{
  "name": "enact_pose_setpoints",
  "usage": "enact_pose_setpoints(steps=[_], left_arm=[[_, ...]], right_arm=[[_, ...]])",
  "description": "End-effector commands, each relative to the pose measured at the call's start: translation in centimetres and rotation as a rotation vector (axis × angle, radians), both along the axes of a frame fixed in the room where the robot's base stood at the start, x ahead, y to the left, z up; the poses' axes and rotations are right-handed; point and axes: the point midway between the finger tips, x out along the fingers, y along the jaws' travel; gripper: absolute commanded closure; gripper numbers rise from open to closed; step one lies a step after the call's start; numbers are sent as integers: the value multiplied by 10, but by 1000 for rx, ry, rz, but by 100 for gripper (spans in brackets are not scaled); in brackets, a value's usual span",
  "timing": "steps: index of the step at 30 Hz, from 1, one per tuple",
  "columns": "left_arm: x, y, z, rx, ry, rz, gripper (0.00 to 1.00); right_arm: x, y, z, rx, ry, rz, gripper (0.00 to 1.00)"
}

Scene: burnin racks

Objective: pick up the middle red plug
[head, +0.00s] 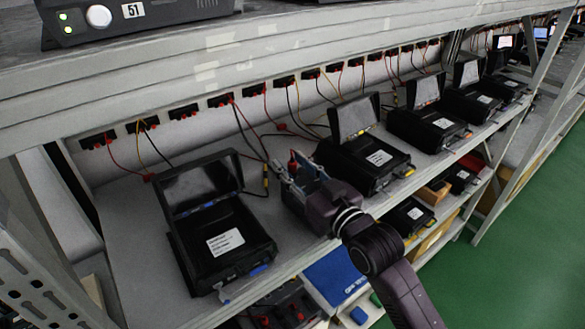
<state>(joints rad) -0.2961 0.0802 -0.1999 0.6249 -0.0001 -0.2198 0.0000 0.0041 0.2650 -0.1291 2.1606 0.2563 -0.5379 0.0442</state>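My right gripper (292,168) reaches over the shelf from the lower right, between two black open-lidded cases. Its fingers look spread apart. A small red plug (293,157) shows at the fingertips, seemingly in the gap between them; contact is not clear. Another red plug (148,177) lies on the shelf to the left, at the end of a red lead. A further small red piece (282,127) lies farther back on the shelf. My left gripper is not in view.
Black cases with raised screens stand on the shelf, one to the left (224,243) and one to the right (366,160). Red, black and yellow leads hang from sockets (221,100) along the back. A blue box (335,275) sits below.

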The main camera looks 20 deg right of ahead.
Motion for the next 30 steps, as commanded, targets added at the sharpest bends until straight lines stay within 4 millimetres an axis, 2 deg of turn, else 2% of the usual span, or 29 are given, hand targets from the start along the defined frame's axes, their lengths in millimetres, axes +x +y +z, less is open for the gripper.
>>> enact_pose_setpoints(steps=[1, 9, 17, 23, 26, 30], left_arm=[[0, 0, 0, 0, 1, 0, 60], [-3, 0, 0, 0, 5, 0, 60], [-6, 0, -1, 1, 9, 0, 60], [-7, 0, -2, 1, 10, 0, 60], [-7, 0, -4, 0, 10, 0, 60], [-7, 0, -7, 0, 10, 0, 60]], right_arm=[[0, 0, 0, 0, 0, 0, 70], [0, 0, 0, 0, 1, 0, 100], [0, 0, 0, 0, 0, 0, 100], [0, 0, 11, 0, -3, 0, 100], [0, 0, 25, 0, -7, 1, 100], [0, 0, 57, -1, -13, 1, 100]])
